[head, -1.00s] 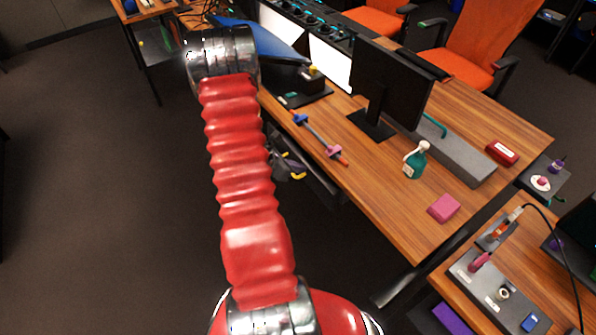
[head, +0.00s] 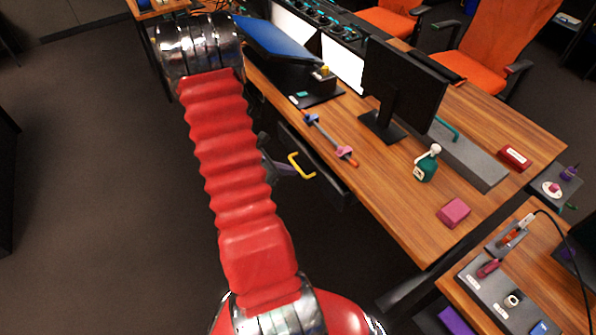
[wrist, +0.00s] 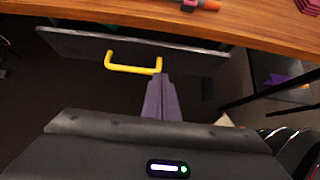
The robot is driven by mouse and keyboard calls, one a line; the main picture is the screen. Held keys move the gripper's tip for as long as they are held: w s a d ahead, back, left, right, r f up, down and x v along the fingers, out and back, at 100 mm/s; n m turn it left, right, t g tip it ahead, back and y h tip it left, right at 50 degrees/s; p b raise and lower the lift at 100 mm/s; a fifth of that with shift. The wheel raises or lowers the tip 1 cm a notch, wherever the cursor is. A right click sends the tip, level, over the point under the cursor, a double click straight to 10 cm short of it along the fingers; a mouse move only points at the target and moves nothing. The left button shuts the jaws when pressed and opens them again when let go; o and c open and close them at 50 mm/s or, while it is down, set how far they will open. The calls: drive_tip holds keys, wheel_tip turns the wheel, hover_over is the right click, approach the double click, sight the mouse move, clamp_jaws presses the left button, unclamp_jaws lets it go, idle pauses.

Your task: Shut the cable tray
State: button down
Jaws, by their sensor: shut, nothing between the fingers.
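The cable tray is a dark drawer-like tray under the long wooden desk. Its grey front panel (wrist: 205,58) stands out a little from the desk edge, with a dark gap between them. A yellow handle (head: 301,165) is on its front; it also shows in the wrist view (wrist: 133,69). My gripper (head: 284,169) is partly hidden behind my red arm, just left of the handle. In the wrist view my purple-grey fingers (wrist: 163,79) are shut and empty, pointing at the panel by the handle's right end. I cannot tell whether they touch it.
The desk (head: 398,205) holds a monitor (head: 402,85), a green pump bottle (head: 427,164), a pink block (head: 453,212) and a rod with coloured ends (head: 331,140). A second desk with a control panel stands at lower right. The dark floor at left is clear.

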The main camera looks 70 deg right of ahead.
drive_tip(key=v, duration=0.5)
drive_tip(key=c, duration=2.5)
unclamp_jaws()
